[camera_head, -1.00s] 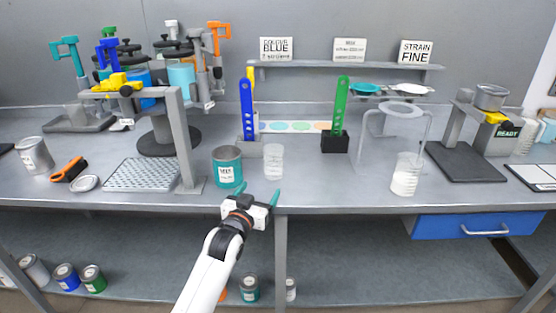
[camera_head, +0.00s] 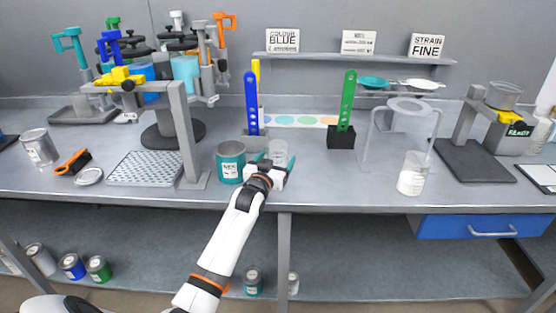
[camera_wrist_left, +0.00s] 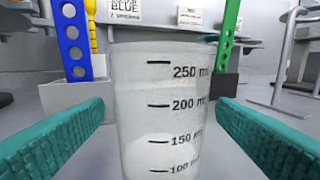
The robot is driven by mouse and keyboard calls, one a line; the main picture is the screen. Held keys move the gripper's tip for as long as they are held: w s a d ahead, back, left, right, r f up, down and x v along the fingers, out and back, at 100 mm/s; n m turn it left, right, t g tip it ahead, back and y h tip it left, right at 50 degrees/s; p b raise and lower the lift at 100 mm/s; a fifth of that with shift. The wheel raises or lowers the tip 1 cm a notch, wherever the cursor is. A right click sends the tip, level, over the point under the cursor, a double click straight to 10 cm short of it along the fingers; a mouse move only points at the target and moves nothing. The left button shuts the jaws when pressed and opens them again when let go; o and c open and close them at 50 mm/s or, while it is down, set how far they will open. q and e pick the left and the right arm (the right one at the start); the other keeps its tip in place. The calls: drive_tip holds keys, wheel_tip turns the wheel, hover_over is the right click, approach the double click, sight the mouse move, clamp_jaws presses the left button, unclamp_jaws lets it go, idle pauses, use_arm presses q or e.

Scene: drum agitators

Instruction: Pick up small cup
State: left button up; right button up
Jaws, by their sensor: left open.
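The small cup (camera_head: 278,150) is a clear, upright beaker on the bench, just right of a teal can (camera_head: 230,162). In the left wrist view the cup (camera_wrist_left: 160,110) stands centred, with marks up to 250 ml and something pale low inside. My left gripper (camera_head: 274,166) is open at the cup. Its teal fingers (camera_wrist_left: 160,135) are on either side of the cup, with a visible gap at each side. The cup's base is hidden by the gripper in the head view. My right gripper is not in view.
A blue perforated holder (camera_head: 251,105) and a green one (camera_head: 347,102) stand behind the cup. A beaker with white contents (camera_head: 413,175) is to the right, near a clear stand (camera_head: 365,140). Bench space right of the cup is clear.

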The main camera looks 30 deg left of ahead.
use_arm(q)
drive_tip(key=shift+x, duration=1.2)
drive_tip(key=shift+d, duration=0.1)
drive_tip(key=c, duration=1.1)
drive_tip(key=shift+r, duration=0.1)
